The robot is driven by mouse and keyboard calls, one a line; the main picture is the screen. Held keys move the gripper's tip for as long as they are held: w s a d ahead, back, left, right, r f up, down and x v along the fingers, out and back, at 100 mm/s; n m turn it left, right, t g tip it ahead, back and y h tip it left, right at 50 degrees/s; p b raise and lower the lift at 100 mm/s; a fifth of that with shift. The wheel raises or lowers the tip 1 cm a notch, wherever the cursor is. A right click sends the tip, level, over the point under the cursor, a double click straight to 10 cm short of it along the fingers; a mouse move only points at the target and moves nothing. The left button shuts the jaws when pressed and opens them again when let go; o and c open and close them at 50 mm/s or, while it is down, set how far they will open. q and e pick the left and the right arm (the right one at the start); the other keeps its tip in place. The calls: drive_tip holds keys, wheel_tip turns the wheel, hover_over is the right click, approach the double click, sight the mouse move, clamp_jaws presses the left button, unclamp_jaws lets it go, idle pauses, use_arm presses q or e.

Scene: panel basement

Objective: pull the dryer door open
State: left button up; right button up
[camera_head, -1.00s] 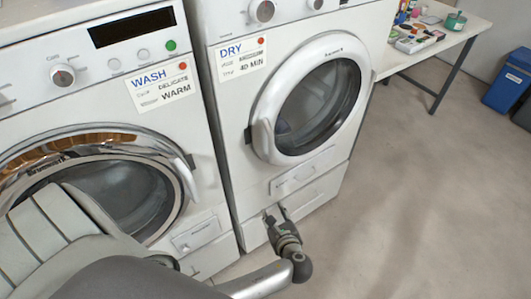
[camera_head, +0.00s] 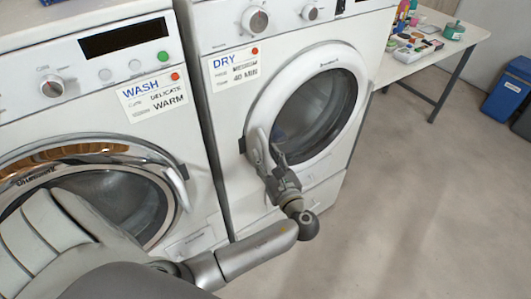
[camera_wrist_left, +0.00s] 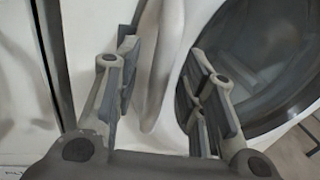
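The dryer (camera_head: 225,120) stands right of the washer, with a round door (camera_head: 335,60) that has a white ring and dark glass. The door looks shut. Its white handle (camera_head: 257,150) is on the left side of the ring. My left gripper (camera_head: 270,162) is at the handle in the head view. In the left wrist view the gripper (camera_wrist_left: 160,95) is open, with the white handle (camera_wrist_left: 165,75) between its two fingers and gaps visible on both sides. The dark door glass (camera_wrist_left: 265,60) lies behind the right finger. My right gripper is not in view.
The washer (camera_head: 95,75) with a chrome-ringed door stands close at the left. A table (camera_head: 450,38) with paints and small items is at the back right, near a blue bin (camera_head: 507,88). The floor (camera_head: 400,200) right of the dryer is clear.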

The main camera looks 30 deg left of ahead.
use_arm(q)
drive_tip(key=shift+w+a, duration=0.4)
drive_tip(key=shift+a, duration=0.1)
clamp_jaws()
